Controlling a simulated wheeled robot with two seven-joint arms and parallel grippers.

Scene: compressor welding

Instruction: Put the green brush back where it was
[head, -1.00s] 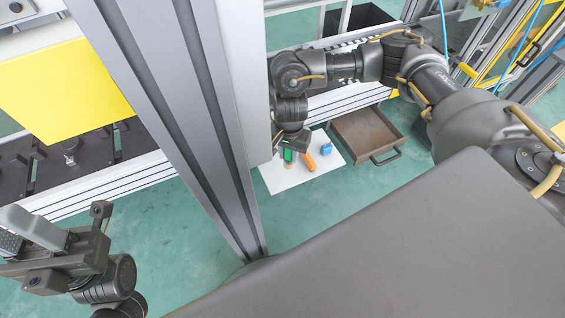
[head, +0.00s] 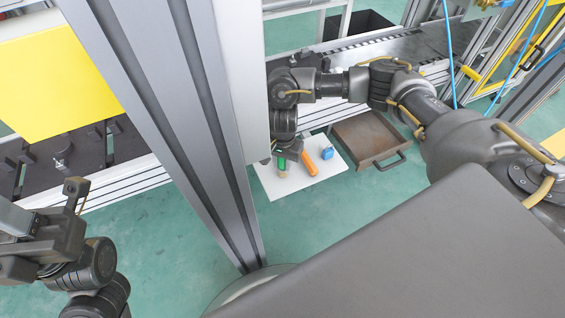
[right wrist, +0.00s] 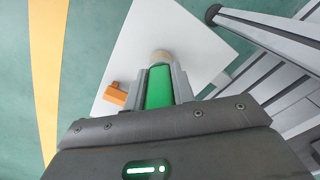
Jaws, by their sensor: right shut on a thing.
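The green brush (head: 281,163) is between the fingers of my right gripper (head: 279,157) in the head view. In the right wrist view the fingers of my right gripper (right wrist: 160,85) close on its green handle (right wrist: 159,90), and its round tan tip (right wrist: 161,57) points away from me over the white board (right wrist: 160,30). I cannot tell whether the tip touches the board. In the head view the white board (head: 330,172) lies beside the conveyor frame. My left gripper (head: 35,222) is at the left edge, partly cut off and empty-looking; its opening is unclear.
An orange tool (head: 309,164) and a small blue object (head: 327,153) lie on the white board, right of the brush. A brown open drawer-like tray (head: 355,135) is to their right. A grey post (head: 165,100) stands between my arms.

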